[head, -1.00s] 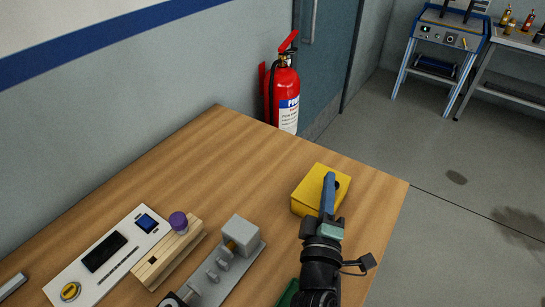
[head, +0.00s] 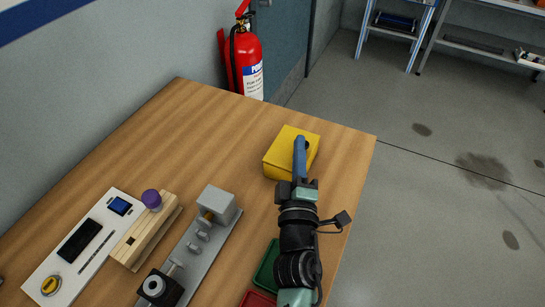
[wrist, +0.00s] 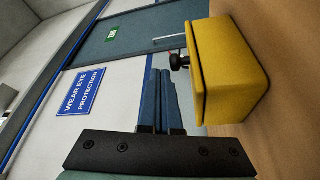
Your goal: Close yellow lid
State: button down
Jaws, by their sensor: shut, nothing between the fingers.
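My gripper (head: 299,142) is shut and empty. In the head view its blue fingers overlap the box's right part. In the wrist view the fingers (wrist: 163,75) lie together, just beside the box; I cannot tell whether they touch it.
The wooden table (head: 190,125) is clear behind and left of the box. A grey metal fixture (head: 205,235), a wooden block with a purple knob (head: 152,200) and a white panel (head: 80,245) stand at left. Green (head: 266,268) and red (head: 258,299) trays lie beside my arm.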

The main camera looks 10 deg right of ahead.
jog(key=b+v, duration=0.3)
jog(key=v, duration=0.8)
jog(key=shift+s+f, duration=0.1)
jog(key=shift+s, duration=0.05)
jog(key=shift+s+a+b, duration=0.15)
jog(key=shift+s+b, duration=0.2)
jog(key=shift+s, duration=0.15)
jog(key=w+a+r+m+t+h+p, duration=0.1)
jog(key=w+r+m+t+p, duration=0.2)
jog(key=r, duration=1.2)
jog(key=w+a+r+m+t+p, duration=0.1)
jog(key=w+r+m+p, duration=0.3)
jog(key=r, duration=1.1)
jog(key=s+a+r+m+t+y+p, duration=0.1)
jog(key=s+a+r+y, duration=0.1)
jog(key=r, duration=0.6)
jog(key=s+a+r+m+t+y+p, duration=0.1)
jog(key=s+a+r+m+t+y, duration=0.1)
jog(key=r, duration=0.6)
jog(key=s+a+r+m+t+y+p, duration=0.1)
jog(key=s+a+r, duration=0.3)
jog(key=r, duration=0.5)
jog(key=shift+s+m+t+y, duration=0.3)
jog(key=shift+s+y, duration=0.2)
jog(key=shift+a, duration=0.2)
